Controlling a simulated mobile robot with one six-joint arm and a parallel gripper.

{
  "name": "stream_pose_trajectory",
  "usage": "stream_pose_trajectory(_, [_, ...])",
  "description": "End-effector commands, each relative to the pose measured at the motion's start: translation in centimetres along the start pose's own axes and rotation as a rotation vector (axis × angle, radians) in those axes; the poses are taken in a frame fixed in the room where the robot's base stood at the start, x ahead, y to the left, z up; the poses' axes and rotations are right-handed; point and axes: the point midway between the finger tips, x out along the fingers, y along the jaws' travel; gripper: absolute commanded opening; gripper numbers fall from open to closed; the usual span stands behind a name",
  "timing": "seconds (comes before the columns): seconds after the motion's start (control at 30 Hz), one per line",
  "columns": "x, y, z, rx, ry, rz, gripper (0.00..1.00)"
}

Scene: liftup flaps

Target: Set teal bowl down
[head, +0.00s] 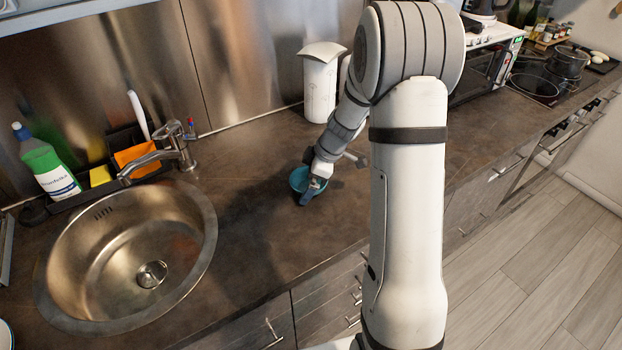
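The teal bowl (298,180) is at the counter (255,225), to the right of the sink. My gripper (312,190) is at the bowl's right side and overlaps its rim in the head view. Part of the bowl is hidden behind the gripper. I cannot tell whether the bowl rests on the counter or is held just above it. The fingers are small and partly hidden, so I cannot tell whether they are closed on the rim.
A round metal sink (130,262) with a faucet (165,155) lies to the left. A white canister (320,82) stands at the back. A green bottle (48,165) is at far left. The counter between sink and bowl is clear.

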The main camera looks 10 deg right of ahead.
Motion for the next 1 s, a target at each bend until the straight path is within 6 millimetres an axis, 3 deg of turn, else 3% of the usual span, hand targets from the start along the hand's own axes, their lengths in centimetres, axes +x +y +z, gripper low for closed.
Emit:
stream_pose_trajectory(0.37, [-0.8,0.1,-0.2,-0.001,0.001,0.002,1.0])
stream_pose_trajectory(0.8, [-9.7,0.0,-0.1,-0.001,0.0,0.004,1.0])
stream_pose_trajectory(1.0, [-11.8,0.0,-0.2,0.0,0.0,0.001,1.0])
